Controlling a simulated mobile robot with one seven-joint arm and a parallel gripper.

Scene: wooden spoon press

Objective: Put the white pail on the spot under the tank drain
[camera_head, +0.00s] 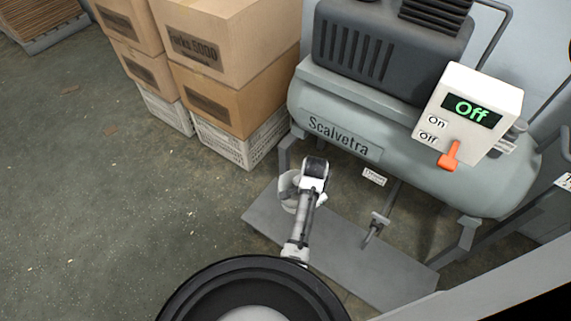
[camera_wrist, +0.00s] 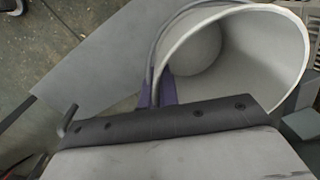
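The white pail (camera_head: 287,187) is small in the head view, close to the left of my gripper and partly hidden by it. In the wrist view the pail (camera_wrist: 262,52) fills the upper right, its open mouth tilted toward the camera. A thin grey handle runs along its left rim. My gripper (camera_wrist: 158,92) has a purple finger part showing at the pail's near rim; the fingertips are mostly hidden, so their opening is unclear. The tank (camera_head: 420,160), marked Scalvetra, has a drain (camera_head: 376,226) below it, over a grey floor plate (camera_head: 345,255).
A control box (camera_head: 468,110) reading Off, with an orange lever, is mounted on the tank. Stacked cardboard boxes (camera_head: 232,90) on white crates (camera_head: 240,145) stand left of the tank. Tank legs (camera_head: 467,235) border the plate.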

